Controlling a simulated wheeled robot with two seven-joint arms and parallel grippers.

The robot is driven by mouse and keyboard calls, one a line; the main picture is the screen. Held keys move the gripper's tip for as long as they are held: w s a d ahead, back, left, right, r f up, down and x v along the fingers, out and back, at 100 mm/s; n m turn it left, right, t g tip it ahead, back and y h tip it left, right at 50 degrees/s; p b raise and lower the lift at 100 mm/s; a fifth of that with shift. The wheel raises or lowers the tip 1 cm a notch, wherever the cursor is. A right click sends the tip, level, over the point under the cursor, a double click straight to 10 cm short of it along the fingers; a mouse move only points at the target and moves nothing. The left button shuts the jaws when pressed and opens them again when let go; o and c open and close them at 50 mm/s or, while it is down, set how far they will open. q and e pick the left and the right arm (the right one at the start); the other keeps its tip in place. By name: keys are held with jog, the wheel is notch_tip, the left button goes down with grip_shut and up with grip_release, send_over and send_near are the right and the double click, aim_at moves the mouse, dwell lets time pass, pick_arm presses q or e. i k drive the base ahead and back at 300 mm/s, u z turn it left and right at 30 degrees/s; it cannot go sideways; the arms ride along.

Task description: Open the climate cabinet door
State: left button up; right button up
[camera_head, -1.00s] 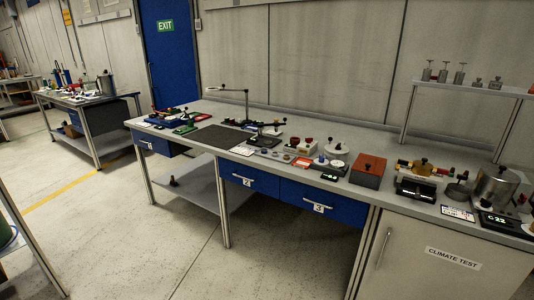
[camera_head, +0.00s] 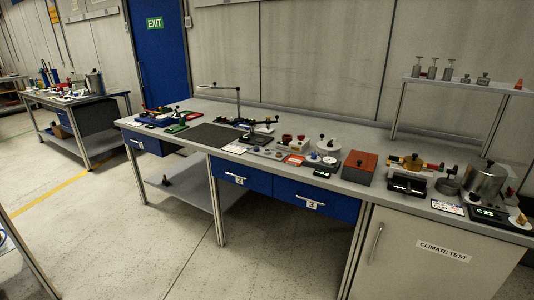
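The climate cabinet door (camera_head: 415,262) is a pale grey panel under the right end of the workbench, at the lower right of the head view. It looks shut. It carries a white label reading CLIMATE TEST (camera_head: 443,251). A slim vertical metal handle (camera_head: 376,243) is on its left side. The lower part of the door is cut off by the picture's edge. Neither of my grippers shows in the view.
The long grey workbench (camera_head: 270,179) holds several devices, a red-brown box (camera_head: 359,167) and a metal pot (camera_head: 485,180). Blue drawers (camera_head: 316,200) are left of the cabinet. A raised shelf (camera_head: 460,86) stands at the back right. The concrete floor (camera_head: 270,265) in front is clear.

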aim_at(405, 256)
jog(key=z, duration=0.85)
jog(key=i, duration=0.75)
jog(key=z, duration=1.4)
